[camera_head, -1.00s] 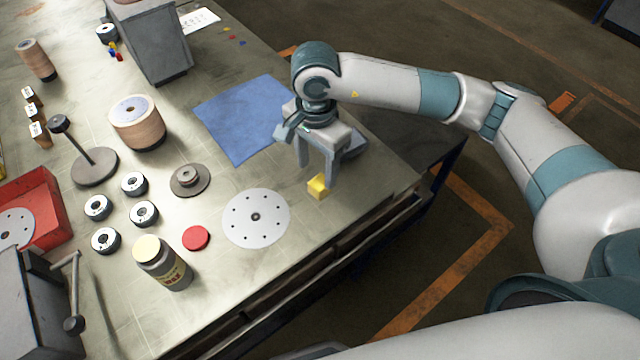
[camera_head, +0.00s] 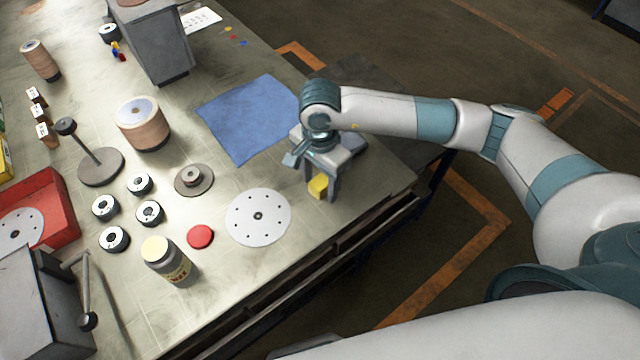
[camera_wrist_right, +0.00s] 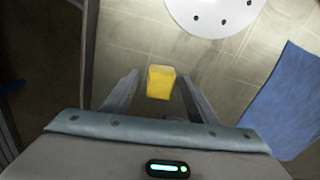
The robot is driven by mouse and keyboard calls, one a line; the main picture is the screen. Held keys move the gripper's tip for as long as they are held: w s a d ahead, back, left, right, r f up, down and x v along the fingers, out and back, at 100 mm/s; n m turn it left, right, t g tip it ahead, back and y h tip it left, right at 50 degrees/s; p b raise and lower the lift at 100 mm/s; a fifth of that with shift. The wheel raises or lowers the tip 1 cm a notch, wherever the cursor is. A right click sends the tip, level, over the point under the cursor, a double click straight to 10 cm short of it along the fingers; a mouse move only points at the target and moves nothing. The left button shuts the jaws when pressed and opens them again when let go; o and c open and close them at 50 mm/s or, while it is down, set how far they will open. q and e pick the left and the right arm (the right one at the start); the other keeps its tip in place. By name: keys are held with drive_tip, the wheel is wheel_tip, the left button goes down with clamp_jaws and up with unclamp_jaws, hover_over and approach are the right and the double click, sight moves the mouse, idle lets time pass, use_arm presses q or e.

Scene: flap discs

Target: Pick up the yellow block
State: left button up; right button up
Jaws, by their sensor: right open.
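The yellow block (camera_head: 318,186) stands on the workbench near its front edge, right of the white perforated disc. In the right wrist view the block (camera_wrist_right: 160,82) sits between the two finger tips, slightly beyond them. My right gripper (camera_head: 322,188) points down over the block, and its fingers are apart. It also shows in the right wrist view (camera_wrist_right: 158,92), with a gap on each side of the block. The lower part of the block's far side is hidden by the finger. My left gripper is not in view.
The white disc (camera_head: 258,217) lies left of the block, and the blue cloth (camera_head: 247,118) behind it. A red cap (camera_head: 200,236), a jar (camera_head: 168,262) and several black-and-white rolls stand further left. The bench edge is close to the block, with the floor beyond.

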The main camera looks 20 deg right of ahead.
sight(320, 181)
drive_tip(key=shift+c, duration=0.7)
drive_tip(key=c, duration=1)
drive_tip(key=shift+r, duration=0.1)
drive_tip(key=shift+r+b, duration=0.55)
drive_tip(key=shift+r, duration=0.15)
wheel_tip(320, 181, up, 2)
drive_tip(key=shift+w+r+b, duration=0.1)
drive_tip(key=shift+r+b, duration=0.1)
drive_tip(key=shift+b, duration=0.55)
use_arm(q)
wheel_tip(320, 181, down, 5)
drive_tip(key=b, duration=0.2)
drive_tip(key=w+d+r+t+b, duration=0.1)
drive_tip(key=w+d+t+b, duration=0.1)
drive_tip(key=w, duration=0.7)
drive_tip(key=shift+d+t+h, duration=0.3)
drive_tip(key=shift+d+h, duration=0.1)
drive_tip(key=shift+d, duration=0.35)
use_arm(e)
drive_tip(key=shift+s+d+r, duration=1.2)
drive_tip(key=shift+s+d, duration=0.1)
drive_tip(key=shift+d, duration=0.15)
drive_tip(key=shift+s+d+r, duration=1.15)
drive_tip(key=shift+s+d, duration=0.2)
drive_tip(key=shift+d, duration=0.15)
drive_tip(key=shift+s+d+r, duration=1.2)
drive_tip(key=shift+s+d, duration=0.1)
drive_tip(key=shift+d, duration=0.15)
